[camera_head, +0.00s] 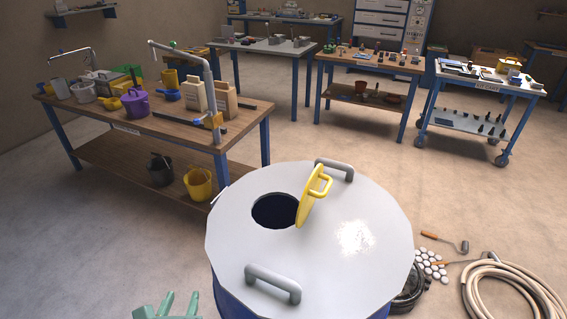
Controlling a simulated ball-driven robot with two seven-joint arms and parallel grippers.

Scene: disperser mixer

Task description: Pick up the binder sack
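Two upright tan bags stand side by side on the wooden workbench at the left: a paler one (194,96) and a browner one (223,99). I cannot tell which is the binder sack; any labels are too small to read. My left gripper (180,302) shows only in part at the bottom edge, with pale green fingers apart and nothing seen between them. It is well in front of the bench, beside the drum, and not touching the bags. My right gripper is not in view.
A large drum with a grey lid (350,205), open round hole and raised yellow flap (311,197) stands close in front. The workbench (100,112) holds buckets, a purple pot (135,103) and clamps. A coiled hose (510,290) lies at right. The floor between drum and back tables is clear.

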